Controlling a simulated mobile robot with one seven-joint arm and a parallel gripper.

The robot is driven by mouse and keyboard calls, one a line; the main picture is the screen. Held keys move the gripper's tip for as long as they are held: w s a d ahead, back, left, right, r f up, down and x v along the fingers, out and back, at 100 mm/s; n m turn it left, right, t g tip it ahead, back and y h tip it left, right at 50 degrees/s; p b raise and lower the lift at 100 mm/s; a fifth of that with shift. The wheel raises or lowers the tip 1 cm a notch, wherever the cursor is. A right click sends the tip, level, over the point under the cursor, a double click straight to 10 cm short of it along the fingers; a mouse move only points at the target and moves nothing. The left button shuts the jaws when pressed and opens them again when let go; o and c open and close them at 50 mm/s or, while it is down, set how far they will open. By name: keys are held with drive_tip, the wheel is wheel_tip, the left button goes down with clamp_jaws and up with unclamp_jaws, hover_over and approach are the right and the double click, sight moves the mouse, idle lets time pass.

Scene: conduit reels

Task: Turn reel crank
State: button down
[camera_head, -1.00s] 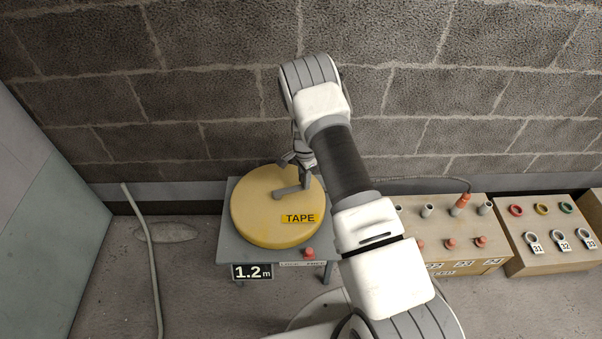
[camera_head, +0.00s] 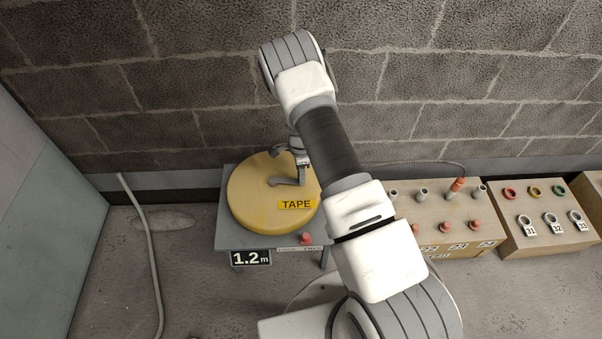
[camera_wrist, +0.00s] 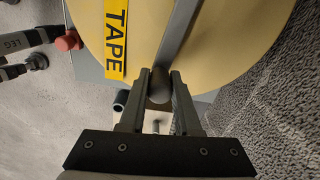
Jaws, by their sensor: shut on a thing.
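The reel (camera_head: 250,205) is a flat yellow disc labelled TAPE on a grey stand (camera_head: 228,238). Its grey crank (camera_head: 288,183) lies across the top, pointing right in the head view. In the wrist view the crank bar (camera_wrist: 181,32) runs up from a dark rounded handle (camera_wrist: 158,88). My gripper (camera_wrist: 158,98) is shut on this handle, one finger on each side. In the head view my gripper (camera_head: 301,165) is at the crank's right end, partly hidden by my arm. A display (camera_head: 250,258) on the stand reads 1.2 m.
A red button (camera_head: 306,238) and a LOCK/FREE label are at the stand's front right. Wooden boxes (camera_head: 455,243) with plugs and numbered rings (camera_head: 550,220) stand to the right. A block wall (camera_head: 180,100) is behind. A pale hose (camera_head: 148,250) lies left.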

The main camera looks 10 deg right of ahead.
drive_tip(key=c, duration=0.6)
unclamp_jaws()
drive_tip(key=shift+r, duration=0.1)
wheel_tip(320, 180, up, 17)
drive_tip(key=p, duration=0.4)
drive_tip(key=shift+r+p, duration=0.1)
drive_tip(key=shift+p, duration=0.2)
drive_tip(key=shift+r, duration=0.1)
